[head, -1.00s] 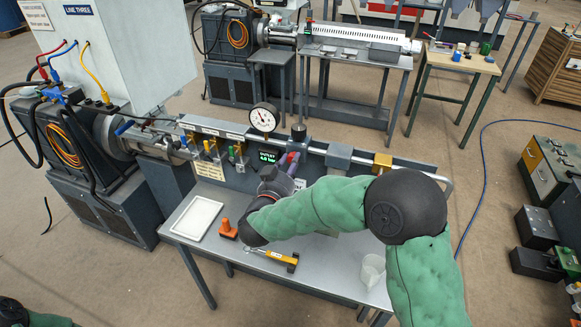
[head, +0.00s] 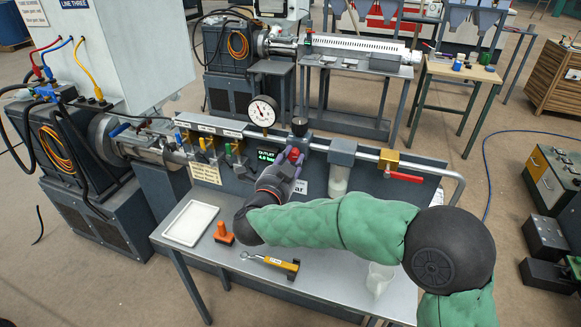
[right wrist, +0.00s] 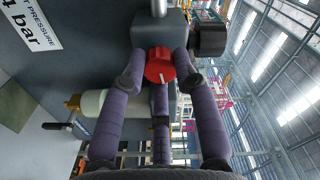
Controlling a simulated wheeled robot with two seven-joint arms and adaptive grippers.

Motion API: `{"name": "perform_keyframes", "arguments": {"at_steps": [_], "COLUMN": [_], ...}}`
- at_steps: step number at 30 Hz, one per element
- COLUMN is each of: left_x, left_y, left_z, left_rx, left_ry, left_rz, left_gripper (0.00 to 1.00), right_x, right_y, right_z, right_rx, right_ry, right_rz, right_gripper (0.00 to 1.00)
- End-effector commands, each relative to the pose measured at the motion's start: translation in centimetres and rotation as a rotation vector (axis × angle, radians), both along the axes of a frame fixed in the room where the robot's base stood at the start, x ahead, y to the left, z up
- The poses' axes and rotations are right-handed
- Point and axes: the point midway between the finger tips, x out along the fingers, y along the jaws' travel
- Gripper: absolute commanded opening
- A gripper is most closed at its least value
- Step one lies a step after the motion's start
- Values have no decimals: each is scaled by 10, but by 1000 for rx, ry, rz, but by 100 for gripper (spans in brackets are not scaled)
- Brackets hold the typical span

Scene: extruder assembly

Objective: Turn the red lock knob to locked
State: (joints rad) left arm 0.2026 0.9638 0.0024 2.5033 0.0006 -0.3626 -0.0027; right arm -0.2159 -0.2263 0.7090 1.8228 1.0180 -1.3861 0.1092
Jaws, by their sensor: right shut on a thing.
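The red lock knob (head: 294,155) is on a dark block on the front of the extruder line, just right of the green pressure display. In the right wrist view, the knob (right wrist: 160,66) shows as a red disc with a pale mark on its face. My right gripper (head: 288,166) reaches it from the front. Its purple fingers (right wrist: 160,82) are closed around the knob, one on each side and one below. The far side of the knob is hidden. My left gripper is out of view.
A round gauge (head: 263,112) stands left of the knob. A yellow valve with a red lever (head: 405,177) sits to the right. A white tray (head: 191,223), an orange object (head: 223,233), a yellow-handled tool (head: 275,263) and a clear cup (head: 379,278) are on the table below.

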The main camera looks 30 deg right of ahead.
Motion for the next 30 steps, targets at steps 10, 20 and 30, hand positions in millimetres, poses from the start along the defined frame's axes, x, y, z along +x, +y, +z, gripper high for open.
{"name": "perform_keyframes", "arguments": {"at_steps": [10, 20, 30], "left_x": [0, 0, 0], "left_y": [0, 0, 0], "left_z": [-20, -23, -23], "left_rx": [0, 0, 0], "left_ry": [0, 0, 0], "left_rz": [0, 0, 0], "left_gripper": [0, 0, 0], "right_x": [0, -1, -1], "right_y": [-2, -2, -3], "right_z": [4, 6, 6], "right_rx": [111, 140, 140], "right_ry": [-145, -177, -177], "right_rz": [-4, -6, -6], "right_gripper": [0, 0, 41]}}
